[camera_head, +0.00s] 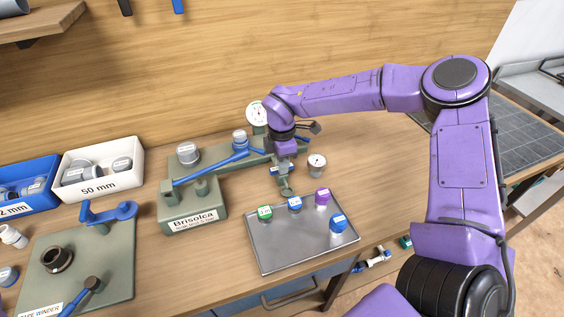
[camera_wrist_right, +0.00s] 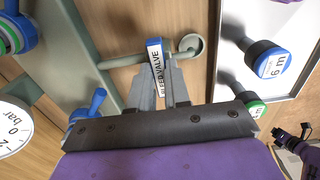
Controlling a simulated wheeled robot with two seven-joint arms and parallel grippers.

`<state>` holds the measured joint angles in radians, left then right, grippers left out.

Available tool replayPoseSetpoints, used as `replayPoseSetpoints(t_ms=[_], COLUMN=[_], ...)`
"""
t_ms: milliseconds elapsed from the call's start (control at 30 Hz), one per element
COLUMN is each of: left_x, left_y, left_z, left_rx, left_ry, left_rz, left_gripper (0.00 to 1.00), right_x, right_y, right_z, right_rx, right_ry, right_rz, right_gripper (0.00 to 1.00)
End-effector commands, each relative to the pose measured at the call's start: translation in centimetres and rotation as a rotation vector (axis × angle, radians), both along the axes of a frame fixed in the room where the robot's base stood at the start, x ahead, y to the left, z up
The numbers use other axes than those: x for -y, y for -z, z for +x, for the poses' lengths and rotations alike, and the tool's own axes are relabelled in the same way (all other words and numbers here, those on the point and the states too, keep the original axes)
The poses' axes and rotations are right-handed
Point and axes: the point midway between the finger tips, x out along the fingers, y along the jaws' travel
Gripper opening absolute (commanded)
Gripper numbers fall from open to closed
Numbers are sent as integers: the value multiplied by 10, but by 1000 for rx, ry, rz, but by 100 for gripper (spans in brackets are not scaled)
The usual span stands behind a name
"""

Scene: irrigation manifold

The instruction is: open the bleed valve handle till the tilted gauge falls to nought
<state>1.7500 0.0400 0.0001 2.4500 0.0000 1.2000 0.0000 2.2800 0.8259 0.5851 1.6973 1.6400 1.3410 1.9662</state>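The bleed valve handle (camera_wrist_right: 155,52) is a blue lever with a white label, seen in the right wrist view beside a grey-green pipe. My right gripper (camera_wrist_right: 164,78) has one finger on each side of it and appears closed on it. In the head view the right gripper (camera_head: 284,166) is over the manifold's right end and hides most of the handle. A small gauge (camera_head: 317,162) with a white tilted face stands right of the gripper; its reading is too small to tell. A larger round gauge (camera_head: 257,112) stands behind, partly covered by my arm. My left gripper is out of view.
A long blue lever (camera_head: 210,168) lies left of my gripper. In the wrist view, a gauge dial marked bar (camera_wrist_right: 12,130) is cut off at the left edge.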

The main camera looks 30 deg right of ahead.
Motion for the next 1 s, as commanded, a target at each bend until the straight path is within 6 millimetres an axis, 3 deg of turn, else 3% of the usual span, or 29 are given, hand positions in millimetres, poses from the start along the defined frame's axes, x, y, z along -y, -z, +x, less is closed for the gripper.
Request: replayPoseSetpoints(t_ms=[467,1000], left_x=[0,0], left_y=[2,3], left_z=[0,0], left_rx=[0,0], left_ry=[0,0], left_rz=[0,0], left_gripper=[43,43], right_x=[0,0], right_y=[1,0], right_z=[0,0], right_rx=[0,0], right_ry=[-98,-574], right_rz=[0,1], right_gripper=[0,0])
